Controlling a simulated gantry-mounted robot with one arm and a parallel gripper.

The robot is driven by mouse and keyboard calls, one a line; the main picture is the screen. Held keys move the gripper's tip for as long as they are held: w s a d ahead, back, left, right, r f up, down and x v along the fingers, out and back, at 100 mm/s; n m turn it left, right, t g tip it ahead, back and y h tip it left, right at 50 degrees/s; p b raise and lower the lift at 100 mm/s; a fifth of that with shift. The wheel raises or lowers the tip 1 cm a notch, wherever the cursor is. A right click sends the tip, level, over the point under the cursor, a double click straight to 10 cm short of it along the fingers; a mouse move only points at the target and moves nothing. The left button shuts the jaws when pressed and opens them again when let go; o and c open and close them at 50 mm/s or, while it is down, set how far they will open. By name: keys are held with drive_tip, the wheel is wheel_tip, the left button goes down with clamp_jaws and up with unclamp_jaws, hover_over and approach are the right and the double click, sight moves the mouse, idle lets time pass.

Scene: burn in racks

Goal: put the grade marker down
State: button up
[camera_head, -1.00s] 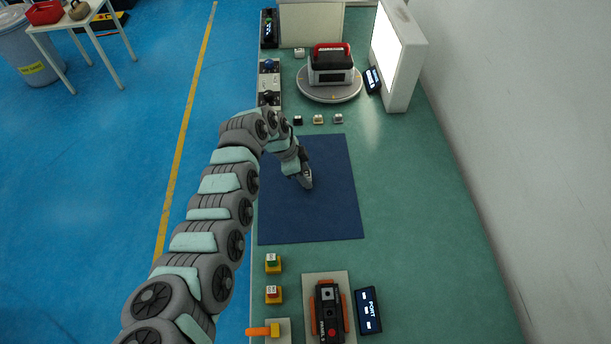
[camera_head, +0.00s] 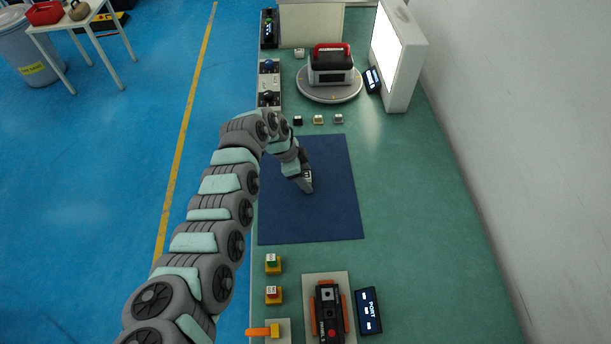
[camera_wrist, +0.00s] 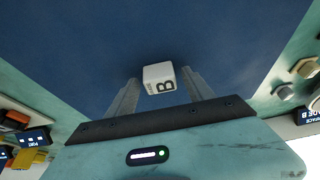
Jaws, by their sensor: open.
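The grade marker is a small white cube with a black letter B, seen between my fingers in the wrist view (camera_wrist: 158,78). It is over the dark blue mat (camera_head: 335,215), seemingly resting on it, though the contact is hard to see. My gripper (camera_head: 307,184) is over the middle of the mat in the head view. In the wrist view my gripper (camera_wrist: 159,77) is open, one finger on each side of the marker, with a gap visible on both sides.
Three small blocks (camera_head: 318,119) stand in a row beyond the mat. Behind them a red-handled device (camera_head: 332,68) sits on a round turntable (camera_head: 330,96) beside a bright light panel (camera_head: 392,55). Yellow-based buttons (camera_head: 273,264) and a black device (camera_head: 328,310) lie in front. Most of the mat is clear.

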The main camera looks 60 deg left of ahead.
drive_tip(key=v, duration=1.2)
drive_tip(key=shift+r+p, duration=0.15)
drive_tip(key=shift+p, duration=0.15)
